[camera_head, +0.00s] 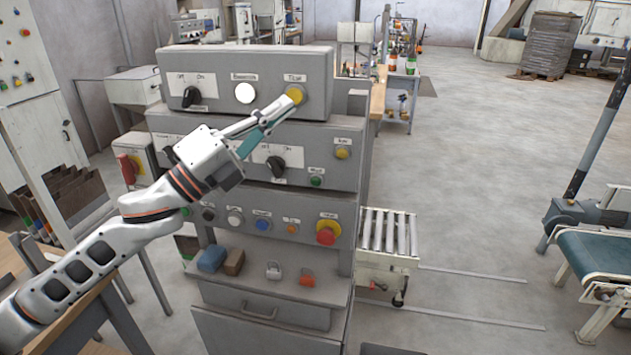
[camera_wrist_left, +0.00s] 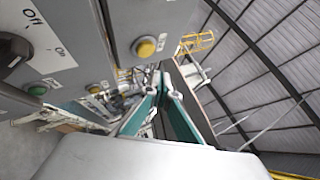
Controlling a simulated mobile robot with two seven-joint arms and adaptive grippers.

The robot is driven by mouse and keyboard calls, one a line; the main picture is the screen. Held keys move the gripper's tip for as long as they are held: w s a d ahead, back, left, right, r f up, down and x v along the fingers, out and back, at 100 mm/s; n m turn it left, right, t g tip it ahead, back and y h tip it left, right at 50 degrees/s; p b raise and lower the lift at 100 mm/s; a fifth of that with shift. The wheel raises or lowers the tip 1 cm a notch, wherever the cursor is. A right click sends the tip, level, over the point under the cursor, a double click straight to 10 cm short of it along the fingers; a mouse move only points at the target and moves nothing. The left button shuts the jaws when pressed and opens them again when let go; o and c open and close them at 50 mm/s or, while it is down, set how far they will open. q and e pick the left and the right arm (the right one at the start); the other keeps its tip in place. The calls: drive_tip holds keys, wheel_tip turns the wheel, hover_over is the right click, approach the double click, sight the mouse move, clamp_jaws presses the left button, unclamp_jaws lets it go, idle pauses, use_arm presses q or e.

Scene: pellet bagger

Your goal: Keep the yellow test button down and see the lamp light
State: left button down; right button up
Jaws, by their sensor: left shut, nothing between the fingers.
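The yellow test button (camera_head: 295,93) sits at the right of the grey top panel, under a small label. It also shows in the wrist view (camera_wrist_left: 145,47), just beyond my fingertips. The round white lamp (camera_head: 245,92) is left of it; it looks plain white, and I cannot tell whether it is lit. My left gripper (camera_head: 289,102) is shut and empty, its tips at the button's lower edge in the head view. In the wrist view its teal fingers (camera_wrist_left: 162,72) meet close beside the button. I cannot tell whether they touch it. My right gripper is not in view.
A black Off/On knob (camera_head: 191,96) is at the top panel's left. The panel below has another knob (camera_head: 275,163), a yellow button (camera_head: 342,153) and a green one (camera_head: 315,180). A red emergency button (camera_head: 326,233) sits lower. Open floor lies to the right.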

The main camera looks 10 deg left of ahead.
use_arm(q)
drive_tip(key=shift+s, duration=1.25)
wheel_tip(320, 180, down, 32)
drive_tip(key=a+r+n+y, duration=0.1)
drive_tip(key=a+n+y, duration=0.2)
drive_tip(key=n+y, duration=0.9)
drive_tip(key=s+f+n+g, duration=0.2)
drive_tip(key=s+f+n, duration=0.2)
drive_tip(key=f, duration=0.6)
drive_tip(key=s+f+n+g, duration=0.2)
drive_tip(key=s+f+n, duration=0.3)
drive_tip(key=s+f, duration=0.4)
drive_tip(key=s+f+n+g+y, duration=0.1)
drive_tip(key=s+f+n, duration=0.3)
drive_tip(key=f, duration=0.6)
drive_tip(key=s+g, duration=0.1)
drive_tip(key=s, duration=0.1)
drive_tip(key=shift+s+a+f+n, duration=0.3)
drive_tip(key=shift+s+n, duration=0.1)
